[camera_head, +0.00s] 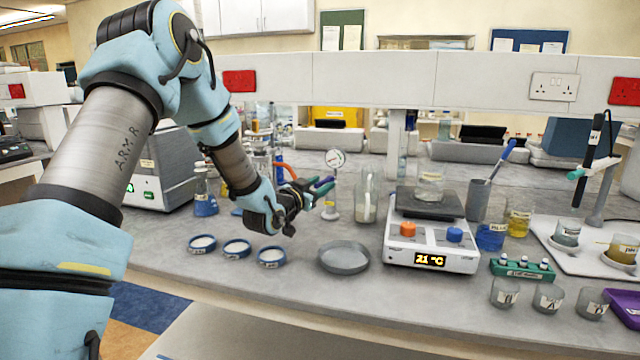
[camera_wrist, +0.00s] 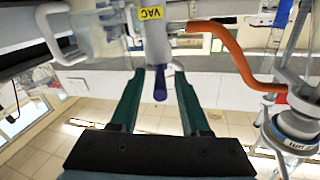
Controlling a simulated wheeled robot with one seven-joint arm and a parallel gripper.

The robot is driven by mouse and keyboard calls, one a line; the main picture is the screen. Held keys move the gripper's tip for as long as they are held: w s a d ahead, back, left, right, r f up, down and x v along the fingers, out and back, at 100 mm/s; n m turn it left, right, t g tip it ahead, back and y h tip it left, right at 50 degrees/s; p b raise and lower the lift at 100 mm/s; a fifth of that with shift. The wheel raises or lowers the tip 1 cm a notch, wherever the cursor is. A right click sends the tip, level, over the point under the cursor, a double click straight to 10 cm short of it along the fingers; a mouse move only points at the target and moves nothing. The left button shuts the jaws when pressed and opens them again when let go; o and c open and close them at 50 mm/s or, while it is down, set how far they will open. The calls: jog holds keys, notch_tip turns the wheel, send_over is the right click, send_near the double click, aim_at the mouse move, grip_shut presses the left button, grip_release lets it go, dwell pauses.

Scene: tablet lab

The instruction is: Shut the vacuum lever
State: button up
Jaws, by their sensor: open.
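The vacuum lever (camera_wrist: 160,90) is a small dark blue-purple handle. It hangs from a pale valve body with a yellow VAC label (camera_wrist: 151,13) in the wrist view, pointing down the picture. My gripper (camera_wrist: 159,72) is open, with one green finger on each side of the lever and a visible gap to each. In the head view my gripper (camera_head: 318,190) is at the vacuum fitting, behind the row of small dishes, and mostly hides it. An orange hose (camera_wrist: 225,40) runs from the fitting, to the right in the wrist view.
A round gauge (camera_head: 335,158) stands just beyond my gripper, with a clear cylinder (camera_head: 367,195) to its right. Several blue-rimmed dishes (camera_head: 237,248) and a grey shallow pan (camera_head: 344,257) lie in front. A hotplate (camera_head: 432,243) is further right.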

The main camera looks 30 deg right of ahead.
jog(key=shift+c, duration=0.2)
grip_shut()
dwell(1.1)
